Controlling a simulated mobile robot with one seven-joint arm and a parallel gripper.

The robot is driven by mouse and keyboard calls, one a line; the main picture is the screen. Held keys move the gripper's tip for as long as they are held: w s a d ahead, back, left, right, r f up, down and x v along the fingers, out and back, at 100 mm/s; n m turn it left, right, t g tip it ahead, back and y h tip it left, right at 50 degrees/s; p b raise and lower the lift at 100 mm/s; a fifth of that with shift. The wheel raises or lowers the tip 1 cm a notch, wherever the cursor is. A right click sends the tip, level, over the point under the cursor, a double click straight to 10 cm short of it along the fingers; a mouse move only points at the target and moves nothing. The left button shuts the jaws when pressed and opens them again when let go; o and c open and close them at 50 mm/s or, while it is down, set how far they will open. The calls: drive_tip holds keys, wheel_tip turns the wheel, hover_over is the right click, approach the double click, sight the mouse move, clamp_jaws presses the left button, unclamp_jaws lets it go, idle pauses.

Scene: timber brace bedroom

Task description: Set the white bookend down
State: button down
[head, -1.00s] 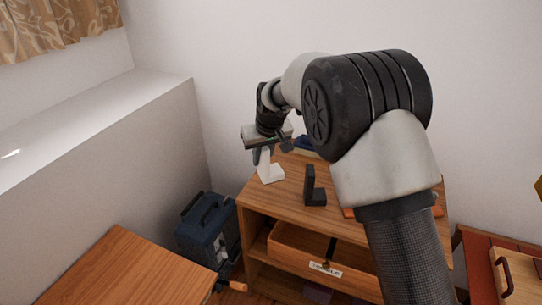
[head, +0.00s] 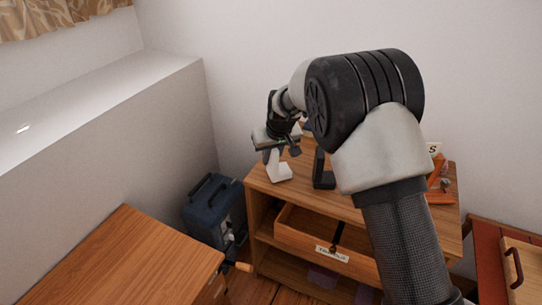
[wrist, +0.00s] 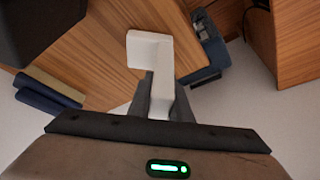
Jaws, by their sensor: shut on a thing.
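The white bookend (head: 279,172) is an L-shaped piece at the left end of the wooden shelf unit's top (head: 297,192). My gripper (head: 272,155) is above it and shut on its upright part. The wrist view also shows the bookend (wrist: 149,50), with its upright between my gripper's fingers (wrist: 162,98). Its foot is low, at or just above the shelf top; I cannot tell whether it touches. A black bookend (head: 322,172) stands upright to its right, apart from it.
An orange bookend-like object (head: 440,190) is at the shelf top's right end, partly behind my arm. A drawer (head: 300,236) below is open. A blue case (head: 212,210) stands on the floor left of the shelf. A wooden desk (head: 120,262) is at front left.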

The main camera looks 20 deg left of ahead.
drive_tip(key=c, duration=1.6)
unclamp_jaws()
drive_tip(key=shift+r, duration=0.25)
drive_tip(key=p+v, duration=0.2)
drive_tip(key=v, duration=0.9)
drive_tip(key=shift+s+d+r, duration=0.15)
drive_tip(key=shift+s+r, duration=0.05)
drive_tip(key=shift+r, duration=0.1)
